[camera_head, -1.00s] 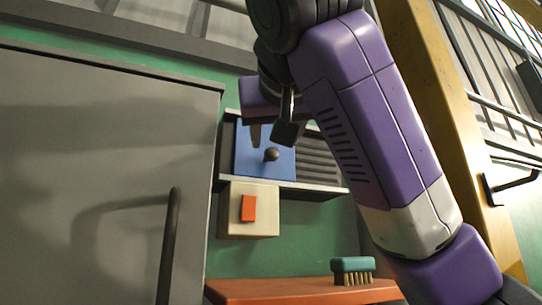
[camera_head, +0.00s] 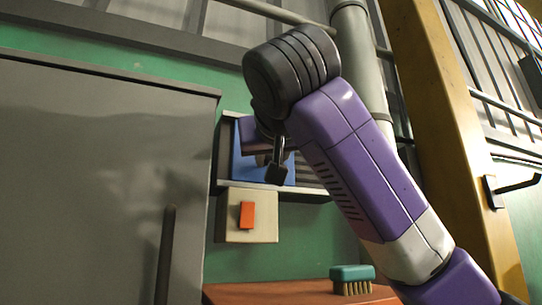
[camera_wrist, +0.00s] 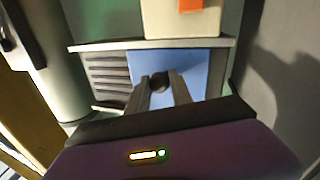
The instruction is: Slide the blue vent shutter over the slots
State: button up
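The blue vent shutter (camera_head: 241,168) sits at the left of its wall frame in the head view, beside the bare dark slots (camera_head: 308,174). In the wrist view, which shows it upside down, the shutter (camera_wrist: 203,66) is at right and the slots (camera_wrist: 103,75) are at left. Its dark round knob (camera_wrist: 160,81) shows between my fingertips. My gripper (camera_wrist: 160,84) is open, with one finger on each side of the knob. I cannot tell whether either finger touches it. In the head view my gripper (camera_head: 270,168) hides the knob.
A cream box with an orange switch (camera_head: 247,215) is just below the shutter frame. A large grey cabinet door (camera_head: 90,170) with a dark handle stands at left. A brush (camera_head: 352,279) lies on an orange shelf (camera_head: 280,294) below. A yellow post (camera_head: 440,130) stands at right.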

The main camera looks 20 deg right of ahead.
grip_shut()
dwell(1.1)
